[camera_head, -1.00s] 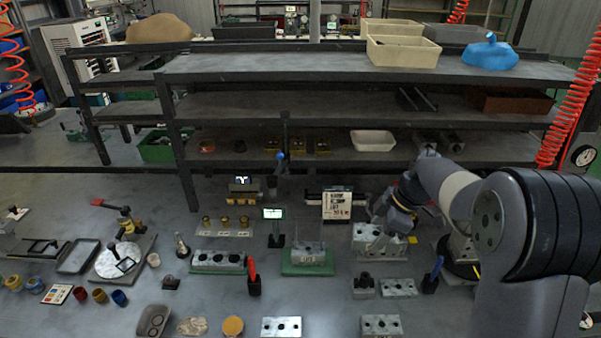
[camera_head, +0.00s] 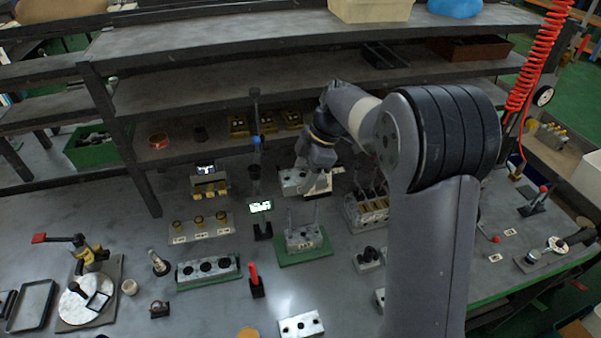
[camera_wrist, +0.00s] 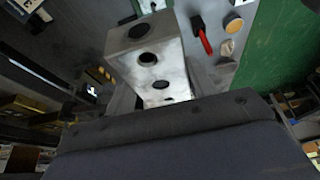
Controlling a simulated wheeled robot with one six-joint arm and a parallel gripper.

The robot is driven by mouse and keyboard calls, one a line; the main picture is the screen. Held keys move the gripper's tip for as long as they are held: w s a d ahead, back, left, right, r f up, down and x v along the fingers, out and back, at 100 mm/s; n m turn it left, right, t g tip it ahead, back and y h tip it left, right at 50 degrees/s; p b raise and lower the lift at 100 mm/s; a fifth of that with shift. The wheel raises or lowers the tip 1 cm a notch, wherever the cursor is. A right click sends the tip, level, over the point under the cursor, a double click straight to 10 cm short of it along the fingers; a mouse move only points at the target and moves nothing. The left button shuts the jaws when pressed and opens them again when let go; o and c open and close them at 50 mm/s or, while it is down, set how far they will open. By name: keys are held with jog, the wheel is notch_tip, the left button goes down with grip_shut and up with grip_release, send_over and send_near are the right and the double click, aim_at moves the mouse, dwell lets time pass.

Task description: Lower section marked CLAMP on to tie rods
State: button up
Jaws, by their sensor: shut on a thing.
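My gripper (camera_head: 317,182) is shut on a pale metal valve section (camera_head: 292,181). The section also fills the middle of the wrist view (camera_wrist: 148,62), with several dark round holes in its face. I cannot read a CLAMP mark on it. The tie rods (camera_head: 316,216) stand upright from a metal block (camera_head: 303,240) on a green base plate (camera_head: 305,257). The held section is behind the rods in the head view and apart from them, slightly left of my fingers. My fingers are partly hidden by the section and the wrist.
A small lit display (camera_head: 260,207) on a stand is left of the green base. A block with several holes (camera_head: 208,270) lies at the left front, near a red-handled tool (camera_head: 254,278). A valve block (camera_head: 368,208) stands to the right. Shelving (camera_head: 200,95) rises behind.

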jog(key=shift+f+b, duration=2.45)
jog(key=shift+f, duration=0.45)
jog(key=shift+b, duration=0.4)
jog(key=shift+f+b, duration=3.55)
jog(key=shift+f, duration=0.95)
jog(key=o, duration=1.4)
